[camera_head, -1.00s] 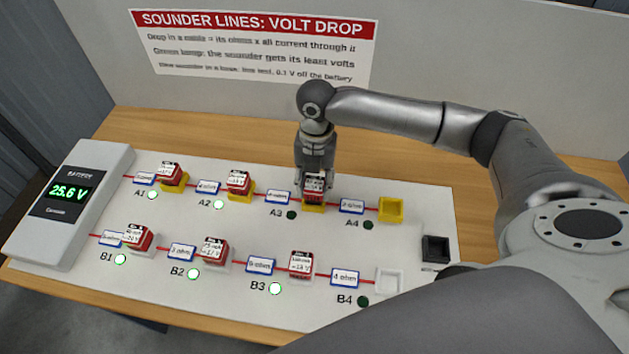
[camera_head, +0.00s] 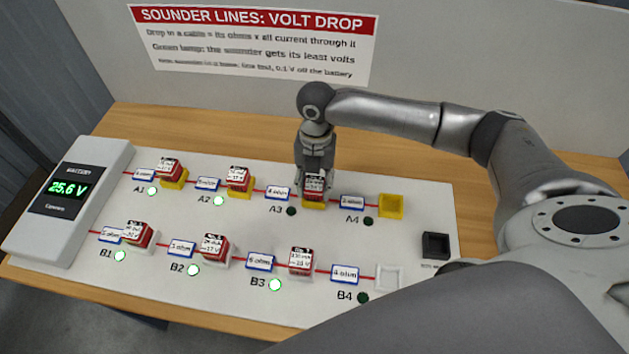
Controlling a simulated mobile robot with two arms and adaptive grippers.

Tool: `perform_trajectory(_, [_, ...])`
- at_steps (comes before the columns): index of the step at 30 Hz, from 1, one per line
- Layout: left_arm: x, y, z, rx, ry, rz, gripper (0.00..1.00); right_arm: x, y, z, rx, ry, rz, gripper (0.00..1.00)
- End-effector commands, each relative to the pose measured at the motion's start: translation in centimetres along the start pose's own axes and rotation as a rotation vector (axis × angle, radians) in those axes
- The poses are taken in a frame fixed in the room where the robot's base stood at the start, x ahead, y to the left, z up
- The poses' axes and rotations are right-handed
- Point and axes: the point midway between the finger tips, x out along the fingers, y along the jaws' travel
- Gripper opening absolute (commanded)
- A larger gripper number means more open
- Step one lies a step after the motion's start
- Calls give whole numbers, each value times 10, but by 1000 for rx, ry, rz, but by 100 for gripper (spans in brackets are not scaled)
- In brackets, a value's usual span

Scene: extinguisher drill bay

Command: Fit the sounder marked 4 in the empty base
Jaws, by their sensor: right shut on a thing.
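My right gripper (camera_head: 315,178) is shut on a red sounder with a white label (camera_head: 314,187) at A3. The sounder is in or just over the yellow base (camera_head: 313,206) there; I cannot tell if it is fully seated. The gripper partly hides it, and its number is too small to read. The lamp at A3 (camera_head: 291,211) is dark. At A4 an empty yellow base (camera_head: 391,205) shows, and at B4 an empty white base (camera_head: 388,277). My left gripper is not in view.
Other red sounders sit at A1 (camera_head: 169,169), A2 (camera_head: 239,180), B1 (camera_head: 138,234), B2 (camera_head: 215,249) and B3 (camera_head: 300,261), with green lamps lit. A battery unit (camera_head: 76,190) reads 25.6 V. An empty black holder (camera_head: 435,246) is at the board's right end.

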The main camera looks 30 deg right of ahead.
Motion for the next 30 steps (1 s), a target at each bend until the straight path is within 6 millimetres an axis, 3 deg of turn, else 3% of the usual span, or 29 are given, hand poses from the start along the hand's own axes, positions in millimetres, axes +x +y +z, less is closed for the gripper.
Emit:
perform_trajectory(4, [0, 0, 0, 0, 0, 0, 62, 0, 0, 0, 0, 0, 0, 14])
perform_trajectory(5, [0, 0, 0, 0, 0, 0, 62, 0, 0, 0, 0, 0, 0, 42])
perform_trajectory(10, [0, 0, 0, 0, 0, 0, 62, 0, 0, 0, 0, 0, 0, 64])
perform_trajectory(17, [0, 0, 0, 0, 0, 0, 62, 0, 0, 0, 0, 0, 0, 66])
perform_trajectory(21, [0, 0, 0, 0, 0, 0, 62, 0, 0, 0, 0, 0, -1, 80])
perform_trajectory(30, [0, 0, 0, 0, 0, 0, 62, 0, 0, 0, 0, 0, -1, 80])
